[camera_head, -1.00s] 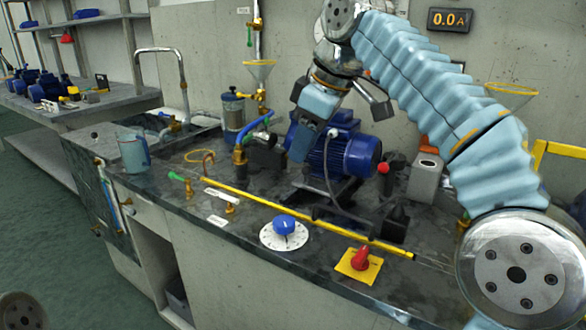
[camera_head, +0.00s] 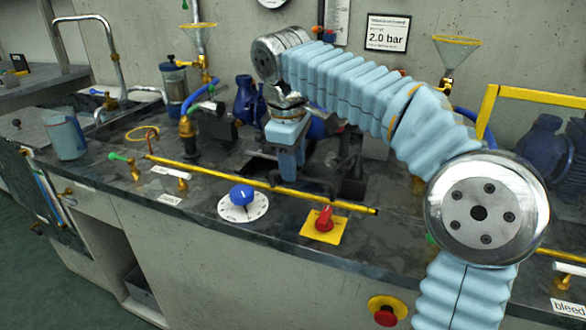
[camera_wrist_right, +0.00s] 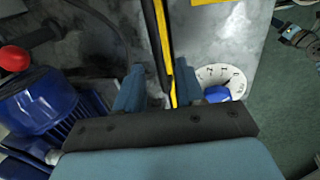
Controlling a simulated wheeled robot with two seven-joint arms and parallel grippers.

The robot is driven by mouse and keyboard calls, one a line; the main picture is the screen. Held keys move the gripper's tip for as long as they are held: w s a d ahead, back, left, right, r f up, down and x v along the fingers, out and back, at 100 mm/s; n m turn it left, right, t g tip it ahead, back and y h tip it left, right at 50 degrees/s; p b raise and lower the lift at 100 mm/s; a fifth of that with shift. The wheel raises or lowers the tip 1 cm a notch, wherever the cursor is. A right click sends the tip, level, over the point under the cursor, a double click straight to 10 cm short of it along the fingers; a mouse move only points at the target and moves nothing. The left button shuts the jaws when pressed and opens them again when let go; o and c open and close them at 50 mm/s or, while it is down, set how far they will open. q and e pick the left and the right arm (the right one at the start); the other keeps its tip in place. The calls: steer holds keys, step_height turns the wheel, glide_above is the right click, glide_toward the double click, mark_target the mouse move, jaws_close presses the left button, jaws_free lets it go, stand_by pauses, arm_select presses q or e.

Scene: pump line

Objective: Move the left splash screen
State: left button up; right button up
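The left splash screen shows in the head view as a yellow top strip (camera_head: 220,176) along the front of the counter. A dark handle (camera_head: 318,186) stands on the strip; any clear pane below it is hard to make out. My right gripper (camera_head: 288,172) points down at the handle. In the wrist view, its two fingers (camera_wrist_right: 160,90) stand apart, with the yellow strip (camera_wrist_right: 160,42) and a dark bar running between them. I cannot tell whether a finger touches the bar. My left gripper is not in view.
A blue dial (camera_head: 242,196) and a red knob on a yellow plate (camera_head: 323,222) sit in front of the strip. A blue pump motor (camera_wrist_right: 45,105) is behind my gripper. A yellow frame (camera_head: 487,112) stands at right.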

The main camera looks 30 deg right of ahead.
steer(key=shift+d+f, duration=0.1)
steer(key=shift+f, duration=0.45)
jaws_close()
steer(key=shift+r, duration=0.1)
